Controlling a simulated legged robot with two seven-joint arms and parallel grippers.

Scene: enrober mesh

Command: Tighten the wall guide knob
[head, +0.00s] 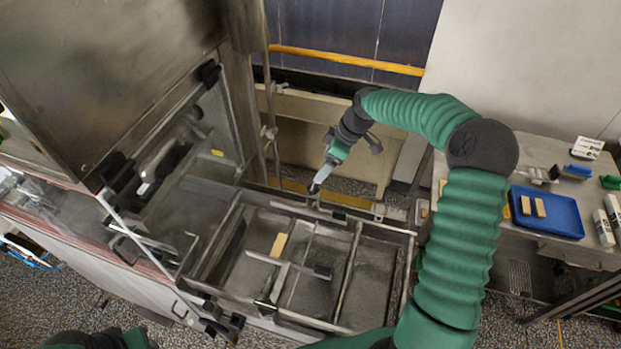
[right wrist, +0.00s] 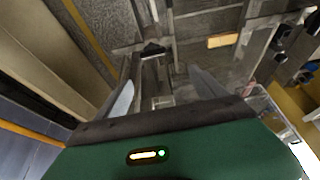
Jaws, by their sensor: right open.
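A metal frame (head: 345,323) with bars and a mesh bed lies in front of me. A bar across the bed ends in a black knob-like piece (head: 322,271). Another small dark piece (head: 338,214) sits on the back rail. In the right wrist view a dark knob-like piece (right wrist: 153,48) shows beyond the fingers; I cannot tell which one it is. My right gripper (head: 317,185) points down above the back rail, and in the wrist view its two fingers (right wrist: 165,92) are apart with nothing gripped. My left gripper is out of view; only a bit of that arm shows.
A tan bar (head: 279,245) lies on the mesh, also in the wrist view (right wrist: 222,40). A steel housing (head: 110,60) stands at the left. A side table at the right holds a blue tray (head: 560,226) and small items. A yellow rail (head: 345,60) crosses the back.

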